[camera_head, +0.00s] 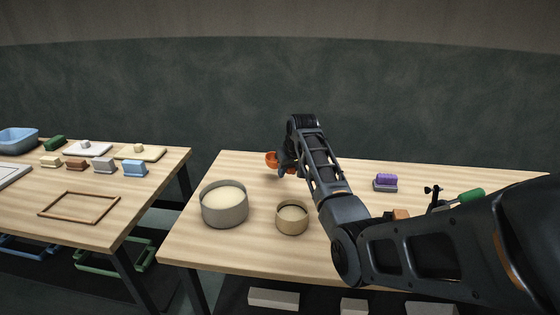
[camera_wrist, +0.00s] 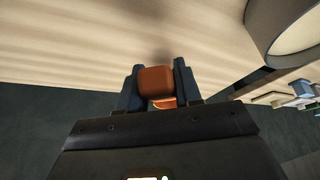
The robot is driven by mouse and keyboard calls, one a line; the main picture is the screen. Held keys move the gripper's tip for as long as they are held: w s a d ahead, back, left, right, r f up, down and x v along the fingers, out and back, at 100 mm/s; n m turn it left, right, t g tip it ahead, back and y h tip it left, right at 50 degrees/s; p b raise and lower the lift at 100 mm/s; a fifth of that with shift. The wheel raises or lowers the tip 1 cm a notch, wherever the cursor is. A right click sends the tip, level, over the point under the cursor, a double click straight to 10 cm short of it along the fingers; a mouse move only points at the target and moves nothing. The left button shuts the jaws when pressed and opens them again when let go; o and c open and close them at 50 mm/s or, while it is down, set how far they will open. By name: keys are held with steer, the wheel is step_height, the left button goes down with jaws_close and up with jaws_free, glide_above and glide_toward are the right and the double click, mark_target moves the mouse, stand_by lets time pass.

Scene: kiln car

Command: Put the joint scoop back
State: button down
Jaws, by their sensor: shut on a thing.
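The joint scoop, orange (camera_head: 271,158), is at my gripper (camera_head: 286,170) near the far edge of the right table in the head view. In the wrist view my gripper (camera_wrist: 156,82) is shut on the scoop's orange-brown part (camera_wrist: 155,78), which sits between the two dark fingers. A curved orange edge shows just behind that part, and the rest of the scoop is hidden. A large grey tub (camera_head: 224,218) and a smaller tan tub (camera_head: 292,228), both with pale fill, stand nearer on the same table.
A purple-topped block (camera_head: 385,181) stands to the right, with a green-handled tool (camera_head: 464,198) beyond it, partly behind my arm. The left table (camera_head: 150,184) holds a blue basin (camera_head: 17,140), several small blocks and a wooden frame (camera_head: 79,220). A gap separates the tables.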

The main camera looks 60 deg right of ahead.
steer(key=shift+w+d, duration=0.1)
stand_by(0.4)
steer(key=shift+f+b, duration=1.7)
steer(key=shift+f, duration=1.75)
steer(key=c, duration=0.7)
jaws_free()
steer(key=shift+r, duration=0.15)
